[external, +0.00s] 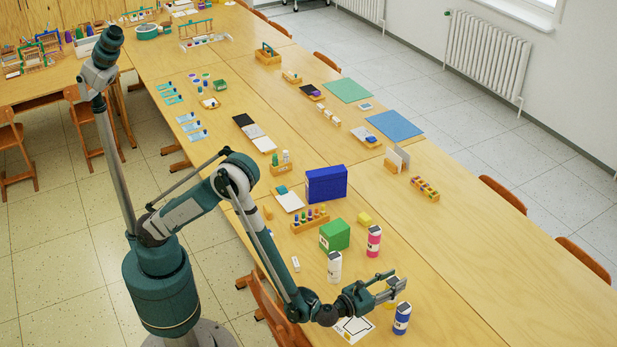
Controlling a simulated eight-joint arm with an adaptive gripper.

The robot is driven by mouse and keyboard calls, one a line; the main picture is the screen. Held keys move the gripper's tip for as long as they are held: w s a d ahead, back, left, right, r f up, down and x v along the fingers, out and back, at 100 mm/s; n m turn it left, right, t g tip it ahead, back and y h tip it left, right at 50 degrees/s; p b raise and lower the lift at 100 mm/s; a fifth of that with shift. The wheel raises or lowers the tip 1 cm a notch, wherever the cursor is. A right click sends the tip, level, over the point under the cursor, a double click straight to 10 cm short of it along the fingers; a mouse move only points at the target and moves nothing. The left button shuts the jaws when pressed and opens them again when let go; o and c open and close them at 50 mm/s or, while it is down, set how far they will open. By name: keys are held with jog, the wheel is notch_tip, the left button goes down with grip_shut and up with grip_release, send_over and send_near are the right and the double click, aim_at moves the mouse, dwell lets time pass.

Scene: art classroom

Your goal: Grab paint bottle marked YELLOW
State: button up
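My gripper (393,286) is low over the near part of the table, with its fingers pointing right. Between and behind its fingers shows a bottle with a dark cap and a little yellow (391,305) below; the fingers hide most of it. I cannot read its label or tell whether the fingers touch it. A blue bottle (401,320) stands just in front of the gripper. A pink bottle (374,242) stands behind it, and a white bottle (334,267) stands to the left. All three are upright.
A green box (335,235), a blue box (326,184), a yellow block (365,218) and a wooden rack (310,221) with small colored items stand behind. A white card (354,329) lies under my wrist. The table (500,290) to the right is clear.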

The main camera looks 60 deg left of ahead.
jog(key=c, duration=1)
jog(key=shift+r, duration=0.15)
jog(key=shift+r+p, duration=1.25)
jog(key=shift+r, duration=3.65)
